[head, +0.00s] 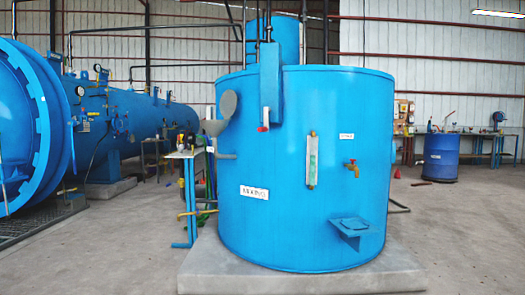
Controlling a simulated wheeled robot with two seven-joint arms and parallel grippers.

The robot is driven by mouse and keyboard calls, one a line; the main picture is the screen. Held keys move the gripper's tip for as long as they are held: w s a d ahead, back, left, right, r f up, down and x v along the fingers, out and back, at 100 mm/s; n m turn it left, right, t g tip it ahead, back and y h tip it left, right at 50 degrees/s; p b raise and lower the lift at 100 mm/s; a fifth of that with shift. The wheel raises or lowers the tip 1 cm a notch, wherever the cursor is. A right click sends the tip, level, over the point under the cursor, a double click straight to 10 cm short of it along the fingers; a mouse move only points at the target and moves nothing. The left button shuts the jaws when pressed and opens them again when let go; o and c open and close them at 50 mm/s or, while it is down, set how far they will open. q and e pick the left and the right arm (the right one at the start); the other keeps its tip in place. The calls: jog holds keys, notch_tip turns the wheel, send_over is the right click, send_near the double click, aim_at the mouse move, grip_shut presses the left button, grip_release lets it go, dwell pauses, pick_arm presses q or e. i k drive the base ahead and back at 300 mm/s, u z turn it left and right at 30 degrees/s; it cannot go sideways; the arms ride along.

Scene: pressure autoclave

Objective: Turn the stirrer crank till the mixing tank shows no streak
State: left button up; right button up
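The mixing tank (285,225) is a big blue upright cylinder on a concrete plinth, in the middle of the head view. A white label (254,192) with dark lettering is on its lower left front. A narrow upright sight glass (312,160) with pale green contents is on its front; it is too small to tell whether a streak shows. A blue housing (270,80) runs down over the tank's upper rim, with a small red-and-white part (263,128) at its foot. I cannot tell whether this is the stirrer crank. Neither of my grippers is in view.
A brass tap with a red handle (352,167) and a small blue shelf (351,228) stick out from the tank front. The concrete floor in front is clear.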

aim_at(267, 110)
jog(key=i, duration=1.6)
jog(key=z, duration=0.55)
